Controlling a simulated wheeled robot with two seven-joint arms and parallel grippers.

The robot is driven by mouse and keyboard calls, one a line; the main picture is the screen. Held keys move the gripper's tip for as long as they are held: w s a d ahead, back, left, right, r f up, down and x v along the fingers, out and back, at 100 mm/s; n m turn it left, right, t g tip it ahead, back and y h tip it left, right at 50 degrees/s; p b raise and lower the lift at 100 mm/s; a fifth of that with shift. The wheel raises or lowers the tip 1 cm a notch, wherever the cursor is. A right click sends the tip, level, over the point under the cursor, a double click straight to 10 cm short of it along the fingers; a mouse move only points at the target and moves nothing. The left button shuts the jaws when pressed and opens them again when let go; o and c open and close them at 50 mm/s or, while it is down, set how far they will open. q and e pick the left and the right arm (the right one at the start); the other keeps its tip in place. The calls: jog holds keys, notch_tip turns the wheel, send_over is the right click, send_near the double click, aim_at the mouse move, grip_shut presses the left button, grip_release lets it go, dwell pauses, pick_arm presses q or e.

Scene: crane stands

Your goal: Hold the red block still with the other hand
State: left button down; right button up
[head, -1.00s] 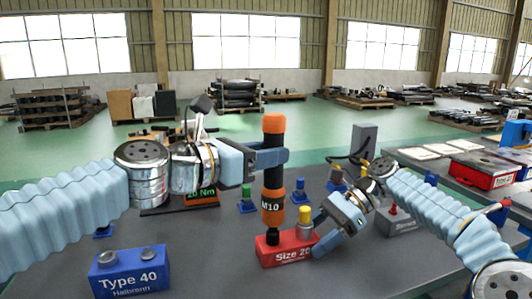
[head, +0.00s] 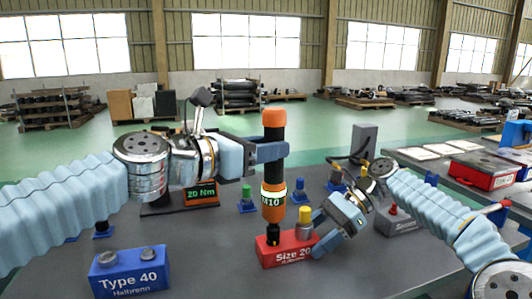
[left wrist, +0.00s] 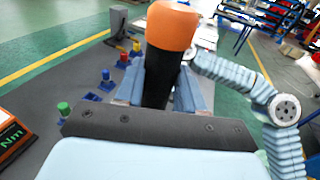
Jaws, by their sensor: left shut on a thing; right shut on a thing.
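The red block (head: 285,251), labelled "Size 20", sits on the grey table. A yellow-topped post (head: 305,222) stands on its right part. My right gripper (head: 318,240) is shut on the block at its right end. My left gripper (head: 270,152) is shut on an orange and black upright tool (head: 273,205) marked M10, with a lit green ring around its label. The tool's lower end meets the left part of the block's top.
A blue block (head: 130,272) labelled "Type 40" sits front left. A display (head: 201,194) reading 20 Nm stands behind my left arm. Small blue holders with coloured tops, such as the green one (head: 247,199), stand behind the tool. A grey block (head: 400,222) lies right.

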aim_at(265, 123)
pick_arm(q)
jog(key=shift+r, duration=2.15)
pick_arm(e)
jog(key=o, duration=1.3)
jog(key=shift+o, duration=0.2)
